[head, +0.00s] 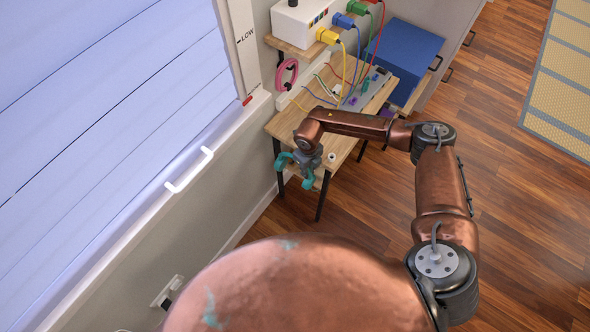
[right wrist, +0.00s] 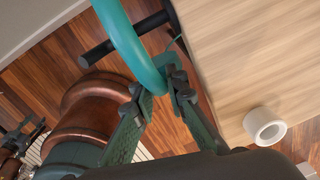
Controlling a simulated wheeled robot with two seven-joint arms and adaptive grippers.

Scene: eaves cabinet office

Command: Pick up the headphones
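The teal headphones (head: 282,161) show in the head view beside the near left end of the wooden table, partly hidden by my right gripper. In the right wrist view their curved teal band (right wrist: 128,45) runs from the top edge down between the fingertips. My right gripper (head: 303,170) is at the headphones, and its fingertips (right wrist: 157,88) close in on both sides of the band. The headphones seem clear of the table top, off its edge. The ear parts cannot be made out clearly.
The wooden table (head: 284,122) carries cables and a white tape roll (head: 332,157) near its near edge. A white box (head: 297,22) with coloured plugs stands on a shelf behind. A blue box (head: 408,50) stands at the back right. The wall and blind are close on the left.

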